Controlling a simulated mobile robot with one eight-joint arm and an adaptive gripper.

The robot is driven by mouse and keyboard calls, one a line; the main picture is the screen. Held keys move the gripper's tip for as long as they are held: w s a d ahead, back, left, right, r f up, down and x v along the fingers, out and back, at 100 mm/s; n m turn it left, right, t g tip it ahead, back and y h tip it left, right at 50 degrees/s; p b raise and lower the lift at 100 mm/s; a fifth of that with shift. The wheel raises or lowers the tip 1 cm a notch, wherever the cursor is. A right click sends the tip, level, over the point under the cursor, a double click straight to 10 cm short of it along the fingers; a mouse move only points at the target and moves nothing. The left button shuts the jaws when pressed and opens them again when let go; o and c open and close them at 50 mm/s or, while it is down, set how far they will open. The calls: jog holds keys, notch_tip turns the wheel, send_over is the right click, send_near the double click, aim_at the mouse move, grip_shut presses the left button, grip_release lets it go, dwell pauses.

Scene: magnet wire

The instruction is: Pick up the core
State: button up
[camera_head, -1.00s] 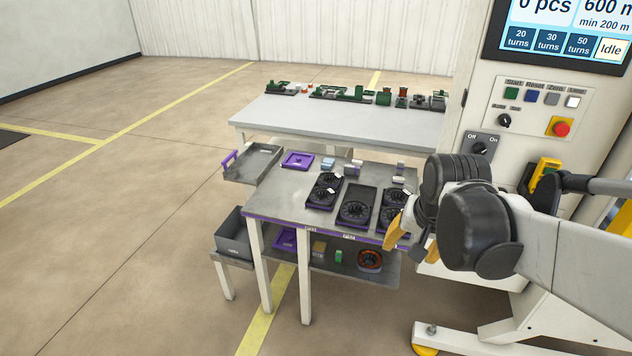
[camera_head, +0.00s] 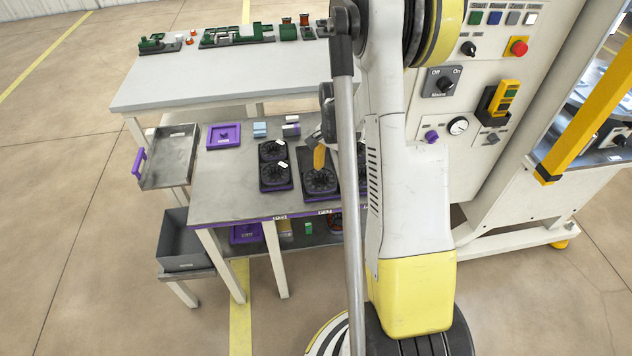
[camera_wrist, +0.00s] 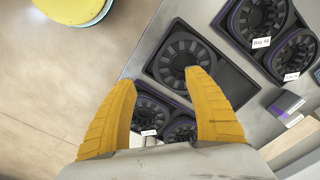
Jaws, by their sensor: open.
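Black round slotted cores lie in dark trays on the small table. One core (camera_head: 320,180) sits alone in the middle tray; it also shows in the wrist view (camera_wrist: 180,64), just beyond my fingertips. Two tagged cores (camera_head: 274,175) sit in the left tray, and they show at the upper right of the wrist view (camera_wrist: 260,15). Another pair (camera_wrist: 151,113) shows between and behind my fingers. My gripper (camera_wrist: 160,78) has yellow fingers spread wide, empty, above the middle tray; in the head view (camera_head: 319,157) it is partly hidden by my arm. Which core is meant cannot be told.
A purple tray (camera_head: 223,136) and small blocks (camera_head: 260,129) lie at the table's back. A grey side tray (camera_head: 168,158) and a bin (camera_head: 182,240) flank its left. A white bench (camera_head: 210,80) stands behind, and a control cabinet (camera_head: 490,100) to the right.

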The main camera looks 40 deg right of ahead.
aim_at(330, 184)
jog(key=f+b, duration=0.1)
jog(key=f, duration=0.1)
jog(key=f+b, duration=0.1)
jog(key=f, duration=0.1)
jog(key=f+b, duration=0.1)
jog(key=f, duration=0.2)
jog(key=shift+w+d, duration=0.2)
jog(key=shift+w, duration=0.15)
jog(key=shift+r, duration=0.1)
grip_shut()
